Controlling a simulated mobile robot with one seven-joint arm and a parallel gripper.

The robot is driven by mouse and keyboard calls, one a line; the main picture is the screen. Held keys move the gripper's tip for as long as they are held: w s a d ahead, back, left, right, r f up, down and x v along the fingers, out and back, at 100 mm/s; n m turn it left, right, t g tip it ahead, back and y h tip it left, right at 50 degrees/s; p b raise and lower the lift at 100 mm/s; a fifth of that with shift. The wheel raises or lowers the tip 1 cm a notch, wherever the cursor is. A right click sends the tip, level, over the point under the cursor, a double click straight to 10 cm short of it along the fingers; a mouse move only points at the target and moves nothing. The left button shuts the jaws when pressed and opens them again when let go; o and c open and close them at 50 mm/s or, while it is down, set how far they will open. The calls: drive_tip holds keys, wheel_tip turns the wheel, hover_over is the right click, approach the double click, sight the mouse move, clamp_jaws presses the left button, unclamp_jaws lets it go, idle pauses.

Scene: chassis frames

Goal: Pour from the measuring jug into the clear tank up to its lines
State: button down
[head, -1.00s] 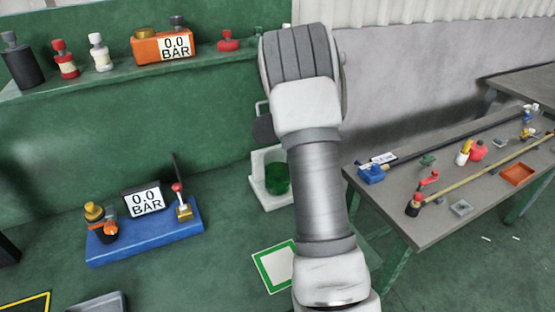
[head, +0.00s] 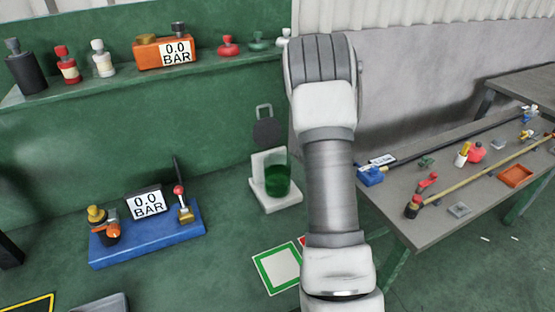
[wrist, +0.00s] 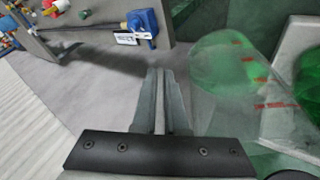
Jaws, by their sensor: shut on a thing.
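A clear tank (head: 277,175) holding green liquid stands upright on a white stand in the head view, just left of my arm. Its lines are too small to read there. In the wrist view my gripper (wrist: 158,75) has its two fingers almost together. A clear vessel with several red marks (wrist: 235,90), which looks like the measuring jug, is close beside the fingers on the right. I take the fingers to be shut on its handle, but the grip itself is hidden. Green liquid (wrist: 310,78) shows beyond it at the right edge. The head view hides my gripper and the jug behind my arm.
The white stand (head: 290,201) is on the green surface, with a green-bordered square (head: 279,267) in front. A blue base (head: 150,240) with a gauge is at left. A grey table (head: 440,220) with tools is at right. A shelf (head: 110,80) runs behind.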

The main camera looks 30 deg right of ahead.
drive_tip(key=shift+s+d+f+p, duration=0.1)
drive_tip(key=shift+d+f+p, duration=0.2)
drive_tip(key=shift+d+f, duration=0.05)
drive_tip(key=d+f+m+t+y+p, duration=0.1)
drive_tip(key=d+f+t+y+p, duration=0.1)
drive_tip(key=f+y+p, duration=0.3)
drive_tip(key=shift+s+d+f+y+p, duration=0.3)
drive_tip(key=shift+s+d+f+p, duration=0.2)
drive_tip(key=shift+f+p, duration=0.85)
wheel_tip(320, 180, up, 5)
idle(0.5)
